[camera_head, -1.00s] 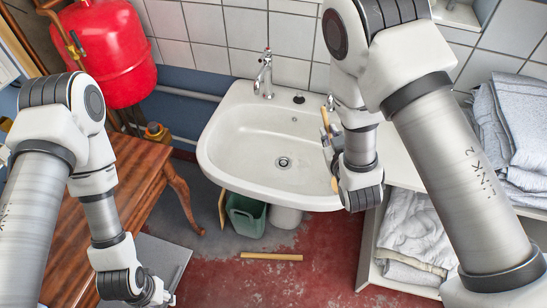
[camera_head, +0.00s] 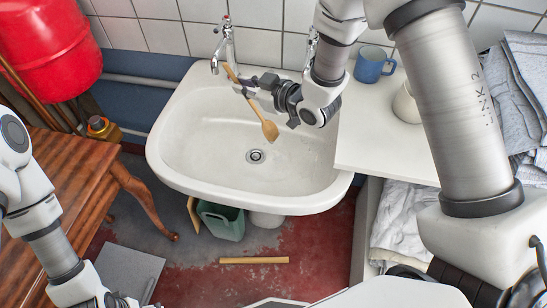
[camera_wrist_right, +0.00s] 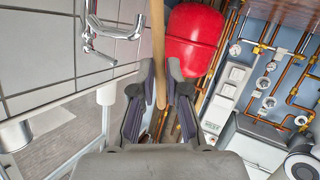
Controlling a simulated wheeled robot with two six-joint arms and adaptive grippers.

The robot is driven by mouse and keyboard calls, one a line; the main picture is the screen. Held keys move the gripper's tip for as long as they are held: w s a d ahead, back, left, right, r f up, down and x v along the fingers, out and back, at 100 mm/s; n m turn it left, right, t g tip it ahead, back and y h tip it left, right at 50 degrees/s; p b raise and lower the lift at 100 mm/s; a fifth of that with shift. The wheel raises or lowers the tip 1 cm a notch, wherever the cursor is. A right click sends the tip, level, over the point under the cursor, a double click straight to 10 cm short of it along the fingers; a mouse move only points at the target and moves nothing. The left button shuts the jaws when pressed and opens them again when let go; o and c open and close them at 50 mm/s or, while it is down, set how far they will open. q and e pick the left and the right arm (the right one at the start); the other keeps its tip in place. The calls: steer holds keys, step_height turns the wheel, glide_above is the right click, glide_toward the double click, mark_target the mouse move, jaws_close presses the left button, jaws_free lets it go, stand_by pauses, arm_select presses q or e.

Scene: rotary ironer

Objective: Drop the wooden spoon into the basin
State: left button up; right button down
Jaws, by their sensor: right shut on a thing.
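The wooden spoon (camera_head: 266,124) is gripped by its handle in my right gripper (camera_head: 249,88). In the head view the spoon slants over the back part of the white basin (camera_head: 178,172), with its bowl end low and its handle end near the tap. In the right wrist view its handle (camera_wrist_right: 158,40) stands between the closed fingers of that gripper (camera_wrist_right: 160,88). The spoon looks held above the basin, apart from it. My left gripper (camera_head: 118,299) is at the bottom left edge, partly cut off, away from the basin; its fingers are unclear.
A chrome tap (camera_head: 226,45) rises at the basin's back left. A white counter (camera_head: 385,150) right of it holds a blue mug (camera_head: 373,65) and a white jug (camera_head: 405,104). A wooden table (camera_head: 85,165) stands left. A green bin (camera_head: 222,222) is below.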

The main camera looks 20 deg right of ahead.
steer(key=shift+w+d+f, duration=0.15)
steer(key=shift+w+f, duration=0.1)
steer(key=shift+f, duration=0.4)
steer(key=c, duration=1.6)
jaws_free()
steer(key=shift+s+r, duration=0.15)
steer(key=o, duration=0.5)
steer(key=v, duration=1.2)
